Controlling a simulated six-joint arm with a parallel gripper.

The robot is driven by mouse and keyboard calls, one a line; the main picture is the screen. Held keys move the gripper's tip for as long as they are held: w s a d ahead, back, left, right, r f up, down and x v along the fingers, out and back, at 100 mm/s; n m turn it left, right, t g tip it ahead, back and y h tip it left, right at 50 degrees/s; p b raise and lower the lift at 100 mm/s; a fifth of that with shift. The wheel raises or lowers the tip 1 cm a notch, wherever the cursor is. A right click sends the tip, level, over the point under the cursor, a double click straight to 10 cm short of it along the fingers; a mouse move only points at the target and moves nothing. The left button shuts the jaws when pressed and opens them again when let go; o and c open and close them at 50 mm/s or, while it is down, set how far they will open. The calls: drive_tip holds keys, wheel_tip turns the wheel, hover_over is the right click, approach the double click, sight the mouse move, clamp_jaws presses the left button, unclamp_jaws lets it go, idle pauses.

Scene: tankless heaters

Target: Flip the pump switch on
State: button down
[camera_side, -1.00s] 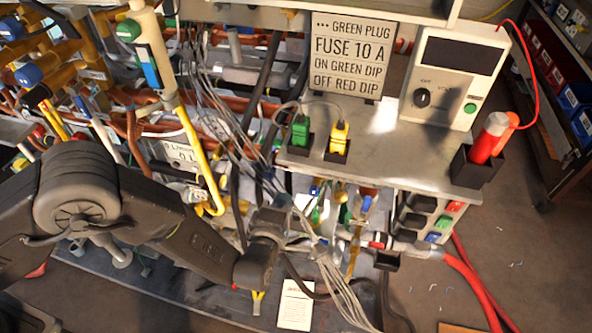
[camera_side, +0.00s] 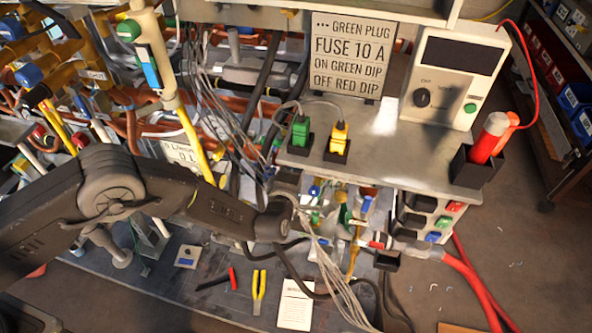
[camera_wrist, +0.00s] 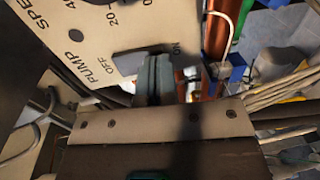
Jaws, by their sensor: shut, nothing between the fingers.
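In the wrist view a beige panel (camera_wrist: 97,30) carries the printed words PUMP, OFF and, partly covered, ON. A grey pump switch (camera_wrist: 130,63) sits between OFF and ON, partly hidden by my fingers. My gripper (camera_wrist: 156,62) is shut and empty, with its fingertips at the right part of the switch. I cannot tell whether they touch it, or which way the switch is set. In the side view my wrist hides the fingers, and I cannot make out the switch there.
Loose pale wires (camera_wrist: 285,92) and an orange pipe (camera_wrist: 218,30) run right of the panel. In the side view a sign (camera_side: 352,55), a green plug (camera_side: 300,130), a yellow plug (camera_side: 339,138) and a white power supply (camera_side: 455,75) stand on the shelf. Pliers (camera_side: 259,290) lie below.

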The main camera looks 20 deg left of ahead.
drive_tip(key=shift+w+f, duration=0.1)
drive_tip(key=shift+w, duration=0.15)
drive_tip(key=s+f, duration=0.1)
drive_tip(key=s, duration=1.3)
drive_tip(key=shift+f, duration=0.35)
